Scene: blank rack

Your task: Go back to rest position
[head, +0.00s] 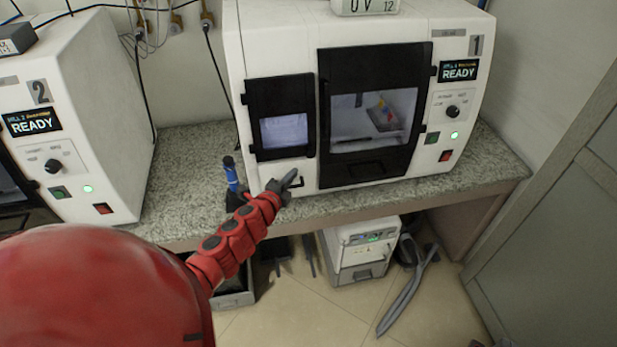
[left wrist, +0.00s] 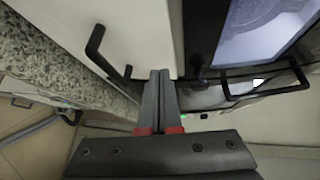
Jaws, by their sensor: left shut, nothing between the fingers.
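My left gripper (head: 291,178) is at the end of my red arm, in front of the lower left part of the white mill marked 1 (head: 279,30). Its fingers are shut with nothing between them, as the left wrist view (left wrist: 160,75) also shows. In the head view it is close to a dark handle (head: 302,184) low on the machine's front. In the left wrist view a black handle (left wrist: 97,42) is left of the fingers, apart from them. Whether the fingertips touch the machine I cannot tell. My right gripper is out of view.
The mill stands on a speckled counter (head: 190,160); its black doors look closed. A second mill marked 2 (head: 85,90) stands at the left. A blue bottle (head: 231,175) is beside my forearm. Below are a white unit (head: 350,250) and a vacuum hose (head: 405,300). A grey cabinet (head: 560,220) is right.

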